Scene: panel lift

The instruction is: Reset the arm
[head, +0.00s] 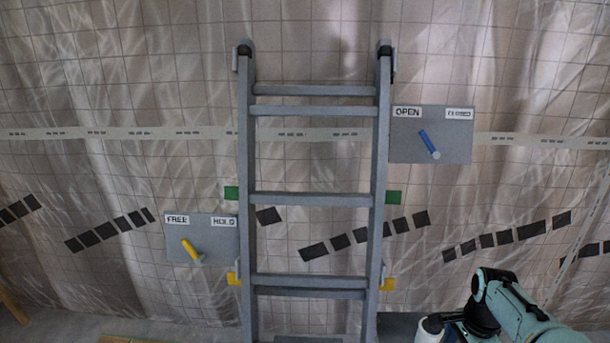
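My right arm shows at the lower right in teal and black, bent, with a white part at its lower left. Its gripper fingers cannot be made out. My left arm and gripper are not in the picture. A grey panel (456,150) right of the ladder has OPEN and CLOSED labels and a blue lever (429,143) tilted up-left, its upper end towards OPEN. A second grey panel (220,250) left of the ladder has FREE and HOLD labels and a yellow lever (190,248) tilted up-left, its upper end towards FREE. My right arm is below and apart from the blue lever.
A grey ladder (312,198) stands upright in the middle, with green tabs (231,193) and yellow brackets (234,279) at its sides. Behind it hangs wrinkled, gridded sheeting (130,80) with a pale horizontal strip and dark patches. A wooden piece (12,304) shows at lower left.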

